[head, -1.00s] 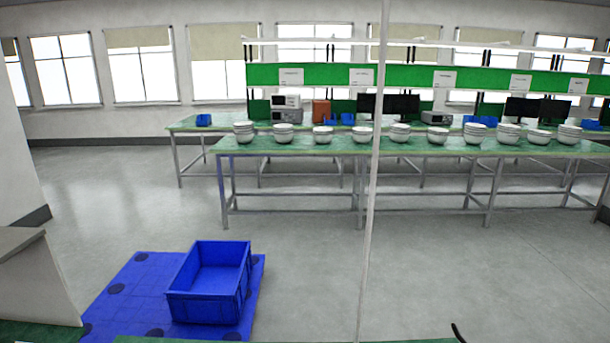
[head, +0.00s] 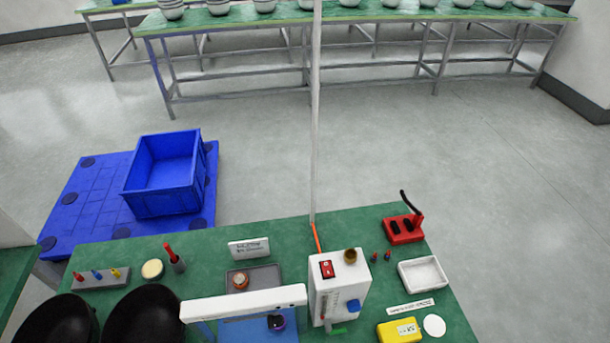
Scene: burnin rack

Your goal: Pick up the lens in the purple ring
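A small dark round piece with a purple edge (head: 277,323) lies on the blue mat (head: 250,331) near the bottom of the head view; it looks like the lens in the purple ring. A white horizontal bar (head: 245,303) stands over the mat just above it in the picture. A small round piece with an orange-brown ring (head: 240,281) sits in a grey tray (head: 265,274) behind the bar. Neither of my grippers can be made out in this view.
A white box device with a red switch (head: 326,268) stands right of the mat. Two large black rounded shapes (head: 145,318) cover the bench's lower left. A red block with a black lever (head: 403,229), white tray (head: 423,273) and yellow box (head: 399,331) are right. A blue crate (head: 165,177) stands beyond.

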